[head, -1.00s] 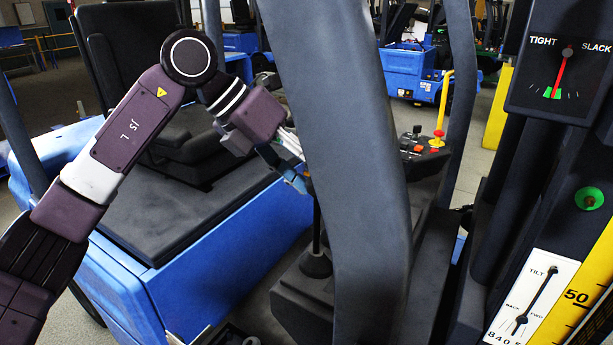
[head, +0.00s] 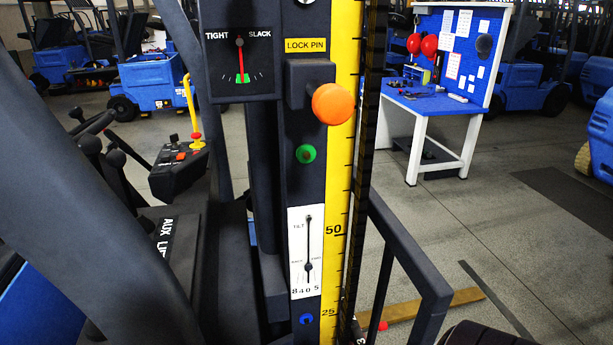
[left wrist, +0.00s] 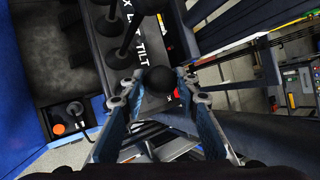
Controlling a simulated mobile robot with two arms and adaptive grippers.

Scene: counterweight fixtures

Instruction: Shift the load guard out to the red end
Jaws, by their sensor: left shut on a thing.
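A dark open frame (head: 415,255), which may be the load guard, stands right of the mast in the head view. A small red mark (left wrist: 177,93) shows beside the knob. Other levers stand by the LIFT and TILT labels. Neither gripper shows in the head view.
The mast carries a TIGHT/SLACK gauge (head: 241,65), an orange lock-pin knob (head: 333,104), a yellow scale (head: 338,200) and a tilt gauge (head: 305,250). A dark pillar (head: 85,190) crosses the left.

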